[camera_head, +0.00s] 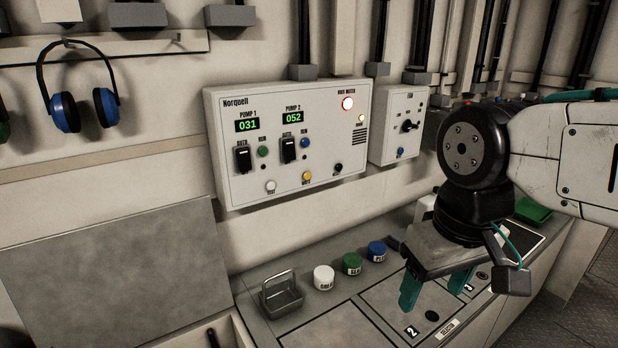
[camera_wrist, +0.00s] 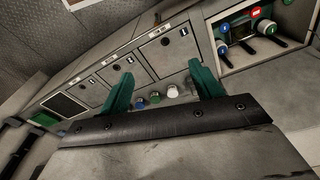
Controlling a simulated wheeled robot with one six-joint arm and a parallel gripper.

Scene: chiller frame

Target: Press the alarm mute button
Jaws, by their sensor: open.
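The white Norquell control panel (camera_head: 230,187) hangs on the wall in the head view. Its lower row holds a white button (camera_head: 270,186), a yellow button (camera_head: 307,175) and a black knob (camera_head: 338,167). The label under the yellow button seems to read MUTE, but it is small. My gripper (camera_head: 436,289) is open and empty, pointing down over the bench, right of and below the panel. Its teal fingers are spread apart in the wrist view (camera_wrist: 161,70). The panel is not evident in the wrist view.
A smaller grey switch box (camera_head: 385,145) adjoins the panel. White (camera_head: 324,277), green (camera_head: 352,264) and blue (camera_head: 377,251) jars and a metal basket (camera_head: 282,298) stand on the bench below. Blue ear defenders (camera_head: 66,112) hang at left. The space before the panel is clear.

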